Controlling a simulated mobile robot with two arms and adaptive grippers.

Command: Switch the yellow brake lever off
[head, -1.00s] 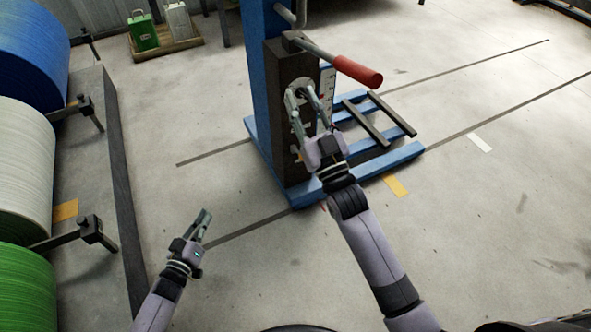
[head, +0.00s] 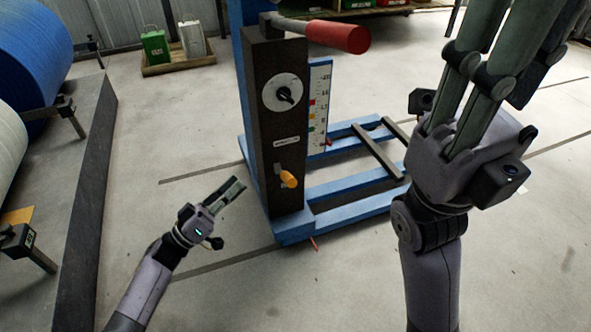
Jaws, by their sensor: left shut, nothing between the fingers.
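The yellow brake lever (head: 288,179) is a short stub low on the dark front panel (head: 262,125) of the blue stand. It slants down and to the right from its pivot. My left gripper (head: 232,192) is shut and empty, to the left of the lever and slightly lower in the picture, apart from it. My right gripper (head: 510,35) is raised close to the camera at the right, well away from the panel. Its fingertips run out of the top of the picture, so its opening cannot be told.
A round dial with a black knob (head: 285,95) sits above the lever. A red-handled bar (head: 338,37) sticks out rightward above the panel. The stand's blue base (head: 345,208) reaches right. The floor in front is clear.

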